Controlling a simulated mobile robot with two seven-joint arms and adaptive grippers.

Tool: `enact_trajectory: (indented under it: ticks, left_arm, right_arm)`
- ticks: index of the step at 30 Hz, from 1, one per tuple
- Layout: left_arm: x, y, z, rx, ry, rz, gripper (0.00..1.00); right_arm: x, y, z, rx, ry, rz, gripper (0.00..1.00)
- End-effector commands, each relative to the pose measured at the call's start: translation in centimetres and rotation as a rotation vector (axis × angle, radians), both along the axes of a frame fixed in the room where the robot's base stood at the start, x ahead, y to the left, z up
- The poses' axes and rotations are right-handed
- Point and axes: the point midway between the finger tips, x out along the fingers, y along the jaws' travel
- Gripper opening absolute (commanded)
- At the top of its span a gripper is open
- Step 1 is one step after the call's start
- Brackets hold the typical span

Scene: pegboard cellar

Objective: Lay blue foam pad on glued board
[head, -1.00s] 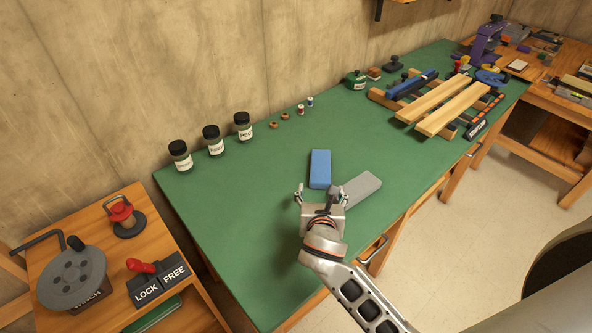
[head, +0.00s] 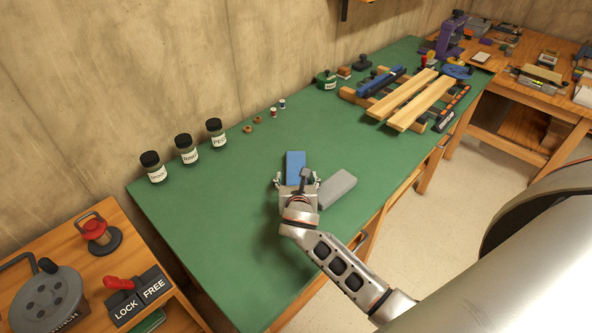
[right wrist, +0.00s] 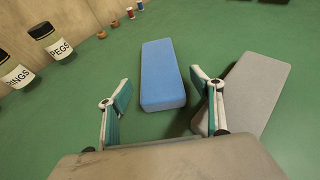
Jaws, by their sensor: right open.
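The blue foam pad (head: 295,162) lies flat on the green bench top. It also shows in the right wrist view (right wrist: 161,72). My right gripper (head: 297,180) is open and empty at the pad's near end. In the right wrist view its two fingers (right wrist: 160,80) stand apart, one to each side of the pad's line, with no visible contact. A grey block (head: 337,187) lies just right of the gripper, and the right finger overlaps it in the right wrist view. Two pale boards (head: 403,94) lie on a wooden rack further right; I cannot tell which is glued. My left gripper is out of view.
Labelled jars (head: 187,150), small rings and spools line the wall side of the green bench (head: 230,220). A green-labelled pot (head: 327,80) stands near the rack. The bench between the pad and the rack is clear. A side table with a winch (head: 45,300) stands lower left.

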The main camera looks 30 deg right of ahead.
Motion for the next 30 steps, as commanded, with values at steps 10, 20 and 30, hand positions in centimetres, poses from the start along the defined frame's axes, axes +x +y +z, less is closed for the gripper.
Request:
enact_trajectory:
  ticks: [10,20,30]
  left_arm:
    - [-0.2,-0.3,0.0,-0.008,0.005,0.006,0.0]
    - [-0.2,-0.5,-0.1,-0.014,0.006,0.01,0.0]
    - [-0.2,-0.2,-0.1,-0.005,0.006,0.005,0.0]
  right_arm:
    - [2.4,-1.2,-1.1,0.0,0.0,0.0,0.65]
    - [2.4,-1.2,-1.1,0.0,0.0,0.0,0.3]
    - [2.4,-1.1,-1.0,0.0,-0.001,0.0,0.28]
